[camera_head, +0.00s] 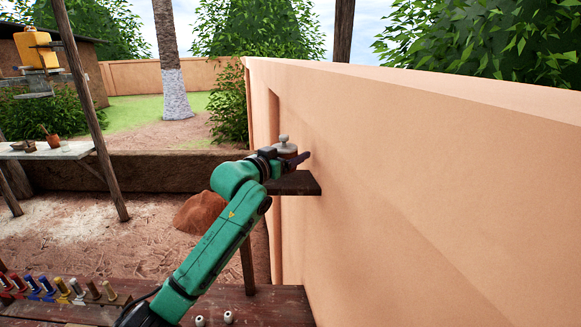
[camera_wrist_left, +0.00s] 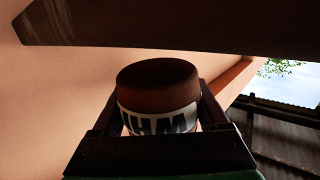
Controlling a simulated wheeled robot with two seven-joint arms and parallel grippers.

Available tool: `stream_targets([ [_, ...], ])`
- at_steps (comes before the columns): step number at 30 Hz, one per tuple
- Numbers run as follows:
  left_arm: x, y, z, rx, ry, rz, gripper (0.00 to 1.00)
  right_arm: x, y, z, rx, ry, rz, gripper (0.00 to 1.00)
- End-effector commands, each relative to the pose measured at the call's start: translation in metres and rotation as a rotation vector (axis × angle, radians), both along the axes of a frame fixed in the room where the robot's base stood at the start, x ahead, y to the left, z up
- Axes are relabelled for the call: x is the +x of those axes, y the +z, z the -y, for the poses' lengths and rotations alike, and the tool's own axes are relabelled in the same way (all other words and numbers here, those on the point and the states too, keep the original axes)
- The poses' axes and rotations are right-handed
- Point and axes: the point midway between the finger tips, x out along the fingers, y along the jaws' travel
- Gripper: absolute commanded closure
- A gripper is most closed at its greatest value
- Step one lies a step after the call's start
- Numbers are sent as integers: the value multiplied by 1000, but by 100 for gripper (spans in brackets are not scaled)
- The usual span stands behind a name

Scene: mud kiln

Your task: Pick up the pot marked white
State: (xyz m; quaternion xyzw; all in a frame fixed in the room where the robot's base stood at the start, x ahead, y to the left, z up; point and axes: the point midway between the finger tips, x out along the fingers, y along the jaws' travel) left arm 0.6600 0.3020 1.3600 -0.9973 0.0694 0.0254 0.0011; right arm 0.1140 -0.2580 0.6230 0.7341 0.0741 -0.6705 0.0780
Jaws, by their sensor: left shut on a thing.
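A small brown pot (camera_head: 286,148) with a pale knobbed lid (camera_head: 283,139) is upright near the wall, at a dark shelf (camera_head: 300,183). My left gripper (camera_head: 297,158) reaches to it from the left and is shut on it. In the left wrist view the pot (camera_wrist_left: 158,80) sits between the two fingers (camera_wrist_left: 162,120), upside down in that picture. Its white band carries dark, partly hidden letters that look like the start of "WHITE". I cannot tell whether the pot touches the shelf. My right gripper is not in view.
The long plastered wall (camera_head: 430,180) runs close along the right. A wooden bench (camera_head: 270,305) in front holds a row of coloured-topped pegs (camera_head: 62,290) and two small white items (camera_head: 228,317). A pale table (camera_head: 45,152) stands far left, and a reddish mound (camera_head: 200,212) lies on the ground.

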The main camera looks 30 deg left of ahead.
Motion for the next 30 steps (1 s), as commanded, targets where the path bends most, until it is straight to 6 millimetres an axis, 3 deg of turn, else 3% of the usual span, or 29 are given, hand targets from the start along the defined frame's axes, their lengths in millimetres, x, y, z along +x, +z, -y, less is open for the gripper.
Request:
stream_targets([
  [6, -1, 64, 0, 1, 0, 12, 90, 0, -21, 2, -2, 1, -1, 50],
  [15, -1, 143, 0, -1, 0, 6, 90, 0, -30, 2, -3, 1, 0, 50],
  [21, 0, 168, 0, 1, 0, 3, 90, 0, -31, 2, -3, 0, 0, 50],
  [30, 0, 172, 0, 1, 0, 2, 90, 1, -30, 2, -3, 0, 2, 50],
])
